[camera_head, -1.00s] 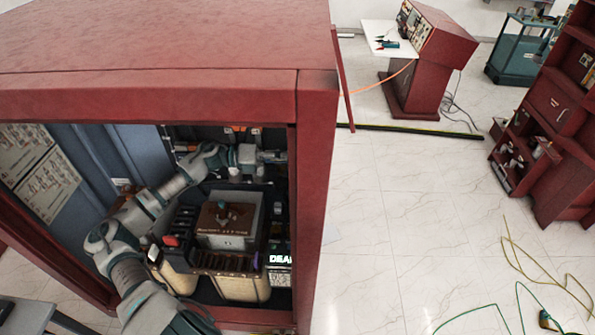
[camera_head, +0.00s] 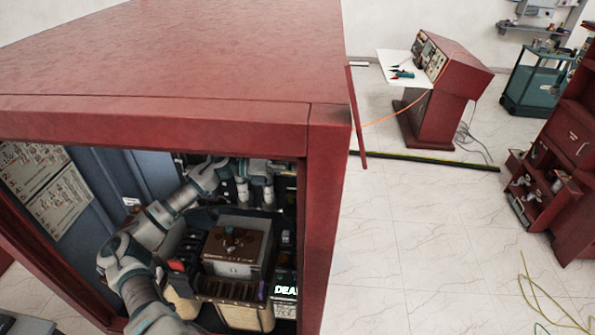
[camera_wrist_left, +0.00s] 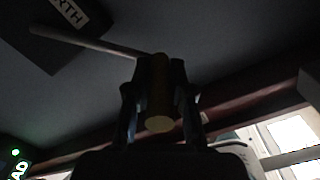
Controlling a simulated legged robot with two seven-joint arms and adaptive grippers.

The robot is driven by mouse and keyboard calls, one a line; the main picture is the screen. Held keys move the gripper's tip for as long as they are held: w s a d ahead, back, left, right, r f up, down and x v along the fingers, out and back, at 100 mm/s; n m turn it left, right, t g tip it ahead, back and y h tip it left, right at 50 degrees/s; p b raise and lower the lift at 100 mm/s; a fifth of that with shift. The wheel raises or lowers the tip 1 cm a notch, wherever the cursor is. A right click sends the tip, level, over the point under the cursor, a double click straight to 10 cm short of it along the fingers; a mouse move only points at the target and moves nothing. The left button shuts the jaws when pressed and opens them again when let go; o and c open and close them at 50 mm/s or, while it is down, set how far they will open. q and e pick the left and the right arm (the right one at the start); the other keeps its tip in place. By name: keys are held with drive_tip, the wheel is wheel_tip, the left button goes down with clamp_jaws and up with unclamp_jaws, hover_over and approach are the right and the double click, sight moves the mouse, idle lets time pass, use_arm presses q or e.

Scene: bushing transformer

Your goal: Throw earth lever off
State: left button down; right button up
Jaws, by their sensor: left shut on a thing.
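In the left wrist view, the earth lever shows as a pale rod (camera_wrist_left: 95,43) that runs from a dark block at the upper left to a dull yellow cylindrical handle (camera_wrist_left: 160,122). The block carries a white label (camera_wrist_left: 68,11) of which "RTH" is readable. My left gripper (camera_wrist_left: 157,95) is shut on the handle, one finger on each side. In the head view, my left arm (camera_head: 158,222) reaches into the red cabinet (camera_head: 326,210). The gripper and lever cannot be made out clearly there, in the dark behind the cabinet's top edge. My right gripper is not in view.
A grey box with a brown top (camera_head: 238,243) stands on a unit inside the cabinet, below my arm. The cabinet's top beam and right post frame the opening.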

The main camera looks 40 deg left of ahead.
use_arm(q)
drive_tip(key=shift+w+a, duration=0.1)
drive_tip(key=c, duration=1)
unclamp_jaws()
drive_tip(key=shift+w+f, duration=0.1)
drive_tip(key=shift+w, duration=0.05)
drive_tip(key=shift+a, duration=0.1)
drive_tip(key=v, duration=1.2)
drive_tip(key=shift+f, duration=0.15)
